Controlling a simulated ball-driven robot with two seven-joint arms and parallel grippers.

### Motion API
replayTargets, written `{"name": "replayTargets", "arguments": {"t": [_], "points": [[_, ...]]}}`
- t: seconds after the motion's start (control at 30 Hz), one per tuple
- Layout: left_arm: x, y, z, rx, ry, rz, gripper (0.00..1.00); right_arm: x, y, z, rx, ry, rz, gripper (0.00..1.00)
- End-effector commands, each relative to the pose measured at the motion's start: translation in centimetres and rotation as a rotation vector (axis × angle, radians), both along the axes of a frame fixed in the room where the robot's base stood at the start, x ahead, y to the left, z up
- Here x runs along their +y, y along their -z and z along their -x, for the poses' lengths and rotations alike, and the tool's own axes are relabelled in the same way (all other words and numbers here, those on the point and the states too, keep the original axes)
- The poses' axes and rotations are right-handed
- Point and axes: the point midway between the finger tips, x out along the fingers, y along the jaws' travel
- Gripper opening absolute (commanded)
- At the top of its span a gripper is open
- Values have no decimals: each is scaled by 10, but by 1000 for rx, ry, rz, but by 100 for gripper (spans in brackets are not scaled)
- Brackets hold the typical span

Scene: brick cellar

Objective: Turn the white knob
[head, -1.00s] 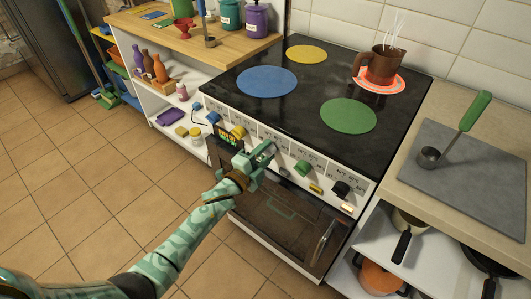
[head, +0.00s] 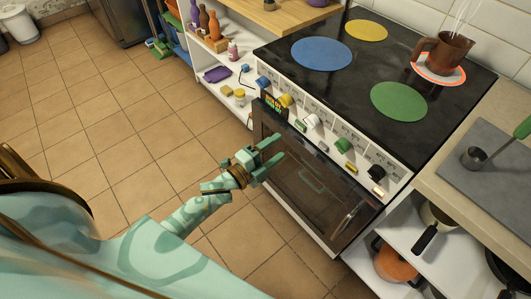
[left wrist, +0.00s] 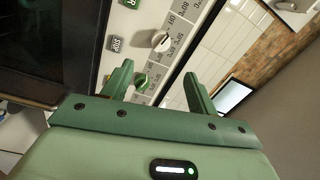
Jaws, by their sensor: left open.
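The white knob (head: 311,121) is the middle knob on the stove's front panel, between a yellow knob (head: 286,100) and a green knob (head: 343,144). It looks turned at a slant. My left gripper (head: 277,149) is open and empty, apart from the knob, in front of the oven door. In the left wrist view the white knob (left wrist: 161,41) lies beyond and between my two spread fingers. The green knob (left wrist: 141,80) shows nearer, between the fingers. My right gripper is not in view.
A brown jug (head: 443,52) steams on a hotplate with a glowing orange ring at the back right. A blue knob (head: 263,82) and a black knob (head: 376,172) end the row. Small push buttons sit below the knobs. Tiled floor left of the stove is clear.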

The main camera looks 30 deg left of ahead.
Motion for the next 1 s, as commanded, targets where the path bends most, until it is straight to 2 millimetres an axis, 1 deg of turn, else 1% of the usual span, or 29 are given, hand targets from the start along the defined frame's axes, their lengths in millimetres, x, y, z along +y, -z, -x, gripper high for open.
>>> {"name": "replayTargets", "arguments": {"t": [0.03,0.1,0.23,0.77,0.87,0.9,0.93,0.97,1.0], "points": [[3,0,9,1,0,0,59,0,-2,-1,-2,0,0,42],[6,1,18,0,0,1,59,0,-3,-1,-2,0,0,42],[9,1,26,0,0,1,59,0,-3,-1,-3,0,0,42],[10,2,28,0,0,1,59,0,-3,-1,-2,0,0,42],[11,3,27,18,-3,28,59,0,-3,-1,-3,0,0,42],[13,7,26,49,-18,62,59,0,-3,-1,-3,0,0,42],[18,18,27,98,-42,100,59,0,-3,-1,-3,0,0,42],[24,32,29,156,-70,140,59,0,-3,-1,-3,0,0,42],[31,56,34,244,-114,196,59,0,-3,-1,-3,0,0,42]]}}
